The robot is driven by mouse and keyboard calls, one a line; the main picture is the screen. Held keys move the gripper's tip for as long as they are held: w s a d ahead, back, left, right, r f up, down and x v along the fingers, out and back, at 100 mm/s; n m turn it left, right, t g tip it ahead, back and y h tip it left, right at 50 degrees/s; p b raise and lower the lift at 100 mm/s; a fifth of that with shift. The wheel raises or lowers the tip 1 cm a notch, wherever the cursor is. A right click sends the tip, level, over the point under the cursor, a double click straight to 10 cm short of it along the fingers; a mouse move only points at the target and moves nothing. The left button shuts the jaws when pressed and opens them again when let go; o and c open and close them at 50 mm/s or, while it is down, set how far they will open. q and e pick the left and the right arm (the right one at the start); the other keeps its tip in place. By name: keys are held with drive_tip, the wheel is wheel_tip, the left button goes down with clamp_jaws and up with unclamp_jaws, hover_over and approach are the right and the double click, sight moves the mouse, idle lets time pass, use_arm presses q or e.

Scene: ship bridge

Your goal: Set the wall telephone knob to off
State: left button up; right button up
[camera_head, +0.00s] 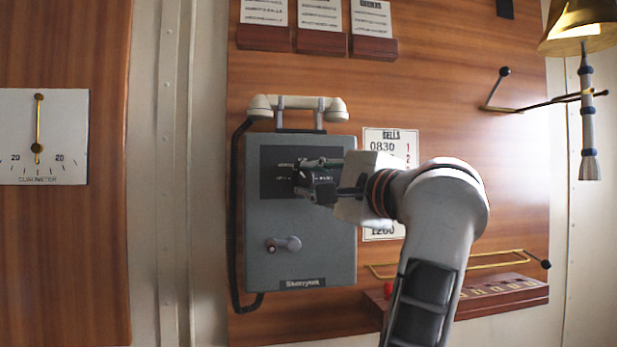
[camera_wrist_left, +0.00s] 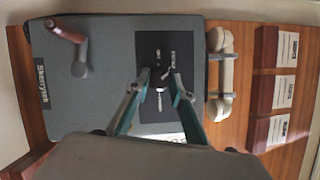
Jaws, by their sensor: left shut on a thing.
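The wall telephone is a grey box (camera_head: 300,235) on the wood panel, with a cream handset (camera_head: 300,107) resting across its top. A black plate (camera_head: 270,158) on the upper front of the box carries the knob. In the left wrist view the knob (camera_wrist_left: 158,78) is a small dark piece on the black plate (camera_wrist_left: 152,45) with pale markings around it, too small to read. My left gripper (camera_head: 303,172) reaches it from the right; its teal fingers (camera_wrist_left: 160,80) are shut on the knob from both sides. In the head view the gripper largely hides the knob, and its setting cannot be read.
A crank (camera_head: 285,244) sticks out of the lower box, and a black cord (camera_head: 235,220) hangs down its left side. A bells card (camera_head: 388,143) is behind my arm. A brass bell (camera_head: 578,24) hangs at the upper right. A red shelf (camera_head: 490,294) sits at the lower right.

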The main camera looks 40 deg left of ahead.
use_arm(q)
drive_tip(key=shift+r+n+h, duration=0.25)
drive_tip(key=shift+n+h, duration=0.05)
drive_tip(key=shift+n, duration=0.7)
drive_tip(key=shift+n+h+p, duration=0.5)
drive_tip(key=shift+n+p, duration=0.05)
drive_tip(key=shift+n, duration=0.65)
drive_tip(key=n+h, duration=0.1)
drive_tip(key=n, duration=0.1)
drive_tip(key=shift+r+n+p, duration=0.1)
drive_tip(key=shift+n+p, duration=0.2)
drive_tip(key=shift+n, duration=0.1)
drive_tip(key=shift+n+h, duration=0.6)
use_arm(e)
drive_tip(key=shift+s+d, duration=0.25)
drive_tip(key=shift+d, duration=0.1)
use_arm(q)
drive_tip(key=shift+a+n, duration=0.1)
drive_tip(key=shift+n, duration=0.3)
drive_tip(key=o, duration=1.1)
drive_tip(key=shift+o, duration=0.2)
use_arm(e)
drive_tip(key=shift+s, duration=0.1)
